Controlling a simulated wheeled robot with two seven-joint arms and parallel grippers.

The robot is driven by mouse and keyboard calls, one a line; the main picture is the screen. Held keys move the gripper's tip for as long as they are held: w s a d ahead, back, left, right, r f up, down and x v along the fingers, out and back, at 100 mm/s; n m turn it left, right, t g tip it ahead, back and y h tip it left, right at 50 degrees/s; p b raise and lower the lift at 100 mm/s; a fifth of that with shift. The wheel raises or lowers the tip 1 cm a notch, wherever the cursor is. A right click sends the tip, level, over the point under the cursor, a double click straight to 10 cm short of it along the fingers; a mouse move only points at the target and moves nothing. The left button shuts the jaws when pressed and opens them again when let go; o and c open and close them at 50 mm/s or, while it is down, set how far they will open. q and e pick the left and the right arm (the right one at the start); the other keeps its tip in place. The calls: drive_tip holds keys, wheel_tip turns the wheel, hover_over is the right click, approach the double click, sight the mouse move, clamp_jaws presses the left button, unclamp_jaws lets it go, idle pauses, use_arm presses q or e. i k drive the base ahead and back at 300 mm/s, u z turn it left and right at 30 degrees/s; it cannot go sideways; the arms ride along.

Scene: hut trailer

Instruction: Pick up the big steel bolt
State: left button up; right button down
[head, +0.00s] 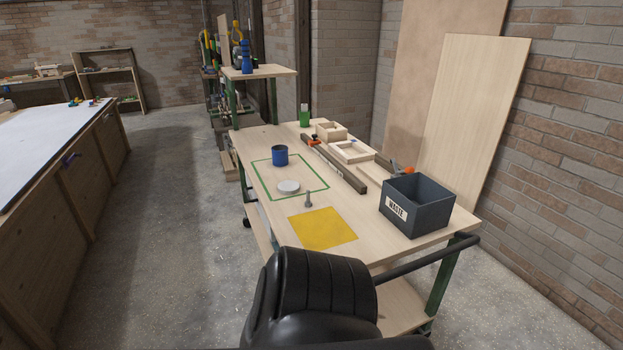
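The steel bolt (308,199) is a small grey piece standing upright, head down or up I cannot tell. It is on the wooden cart top (372,218), between the yellow square (323,229) and the green outlined rectangle (322,187). Neither of my grippers shows in the head view. A black rounded part at the bottom centre looks like part of my own body and hides the near edge of the cart.
A dark waste bin (418,207) stands right of the bolt. Wooden frames (351,151) and a long clamp (337,165) lie behind. A brick wall is at right.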

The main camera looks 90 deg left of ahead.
sight(309, 204)
drive_tip(key=u, duration=0.65)
drive_tip(key=i, duration=1.65)
drive_tip(key=u, duration=3.05)
drive_tip(key=i, duration=0.3)
drive_tip(key=u, duration=0.05)
